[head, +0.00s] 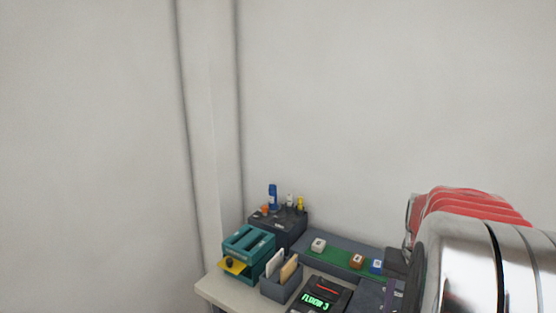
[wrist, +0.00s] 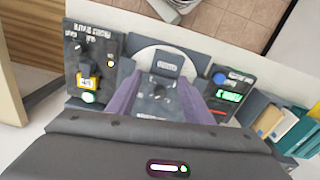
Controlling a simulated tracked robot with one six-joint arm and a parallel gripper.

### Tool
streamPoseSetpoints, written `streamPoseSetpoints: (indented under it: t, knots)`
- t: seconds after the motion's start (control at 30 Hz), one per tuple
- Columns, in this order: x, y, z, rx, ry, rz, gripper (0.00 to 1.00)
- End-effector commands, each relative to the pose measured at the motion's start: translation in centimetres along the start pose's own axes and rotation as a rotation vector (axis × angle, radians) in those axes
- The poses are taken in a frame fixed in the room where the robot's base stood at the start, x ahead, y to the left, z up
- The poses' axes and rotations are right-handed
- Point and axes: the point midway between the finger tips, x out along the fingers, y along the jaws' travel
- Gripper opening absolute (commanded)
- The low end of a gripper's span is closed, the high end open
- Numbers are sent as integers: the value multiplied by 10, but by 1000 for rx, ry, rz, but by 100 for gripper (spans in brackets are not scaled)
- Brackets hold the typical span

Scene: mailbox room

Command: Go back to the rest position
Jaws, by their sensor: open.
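In the wrist view my gripper (wrist: 156,82) is open, its two purple fingers apart with nothing held between them. A dark grey device (wrist: 158,92) on the desk shows between and beyond the fingers; I cannot tell how high above it they are. In the head view my red and silver arm fills the lower right corner and hides the desk's right part.
The desk (head: 212,291) holds a teal tray unit (head: 250,250), a grey box with envelopes (head: 279,287), a "FLOOR 3" display device (head: 325,297) and a dark pen holder (head: 281,226). Small blocks sit on a green strip (head: 333,256). Bare walls rise behind.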

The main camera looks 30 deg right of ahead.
Motion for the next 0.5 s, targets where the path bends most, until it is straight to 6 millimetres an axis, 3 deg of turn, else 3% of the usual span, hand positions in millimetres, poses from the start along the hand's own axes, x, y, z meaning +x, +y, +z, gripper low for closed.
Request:
streamPoseSetpoints:
  t: [0.2,0.5]
  knots:
    - [-14,-58,35,-140,85,-9,46]
    - [-26,-122,93,-333,194,-41,46]
